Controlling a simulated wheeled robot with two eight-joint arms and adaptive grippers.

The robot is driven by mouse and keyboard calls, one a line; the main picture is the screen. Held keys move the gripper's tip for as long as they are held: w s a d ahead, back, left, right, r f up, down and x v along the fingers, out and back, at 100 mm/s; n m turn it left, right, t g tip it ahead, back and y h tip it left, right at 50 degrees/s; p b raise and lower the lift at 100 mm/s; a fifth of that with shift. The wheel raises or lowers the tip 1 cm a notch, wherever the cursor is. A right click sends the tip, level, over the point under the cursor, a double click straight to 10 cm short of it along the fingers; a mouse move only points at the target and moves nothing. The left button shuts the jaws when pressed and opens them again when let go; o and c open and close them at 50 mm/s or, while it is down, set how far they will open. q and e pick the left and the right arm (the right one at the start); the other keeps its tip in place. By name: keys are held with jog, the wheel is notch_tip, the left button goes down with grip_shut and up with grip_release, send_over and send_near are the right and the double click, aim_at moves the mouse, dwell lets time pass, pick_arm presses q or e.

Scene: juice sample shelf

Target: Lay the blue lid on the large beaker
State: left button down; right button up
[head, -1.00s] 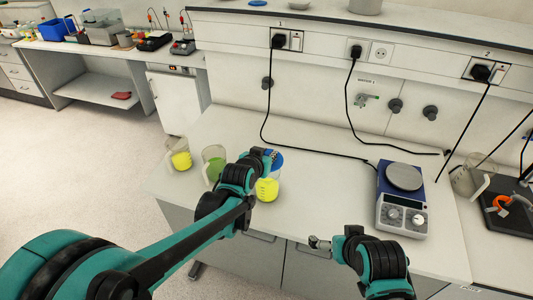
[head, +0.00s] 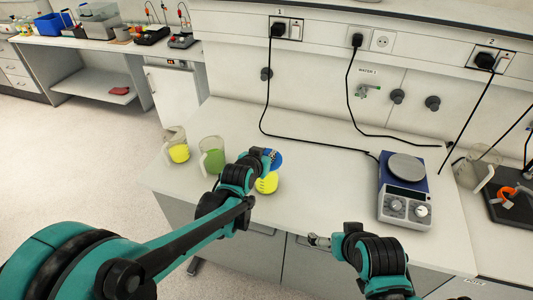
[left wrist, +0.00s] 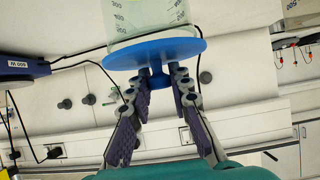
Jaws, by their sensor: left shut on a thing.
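The blue lid (head: 276,158) is at the mouth of a glass beaker (head: 267,183) with yellow contents near the bench's front edge. In the left wrist view, which is upside down, the lid (left wrist: 155,53) spans the mouth of the graduated beaker (left wrist: 148,20). I cannot tell whether its rim rests fully on the glass. My left gripper (left wrist: 158,78) is shut on the lid's knob; in the head view the gripper (head: 267,158) partly hides lid and beaker. My right gripper (head: 318,241) is low over the front edge; its finger opening is unclear.
A green-filled beaker (head: 212,158) and a smaller yellow-filled beaker (head: 178,150) stand to the left. A blue and white hotplate (head: 405,190) stands at the right, with another glass vessel (head: 478,166) beyond it. A black cable (head: 310,151) crosses the back. The bench middle is clear.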

pick_arm(q)
jog(key=shift+f+b, duration=0.35)
jog(key=shift+f, duration=0.15)
jog(key=c, duration=1.3)
grip_release()
jog(key=v, duration=1.2)
jog(key=s+a+f+n+g+y, duration=0.1)
jog(key=s+a+f+g+y, duration=0.1)
jog(key=s+a+f, duration=0.2)
jog(key=s+a+f+n+g+y+b, duration=0.1)
jog(key=s+a+f, duration=0.4)
jog(key=s+a, duration=0.5)
jog(key=s+n+g, duration=0.1)
jog(key=s, duration=0.3)
jog(key=shift+a+n+y+b, duration=0.25)
jog(key=shift+n+y+b, duration=0.05)
jog(key=shift+y, duration=0.1)
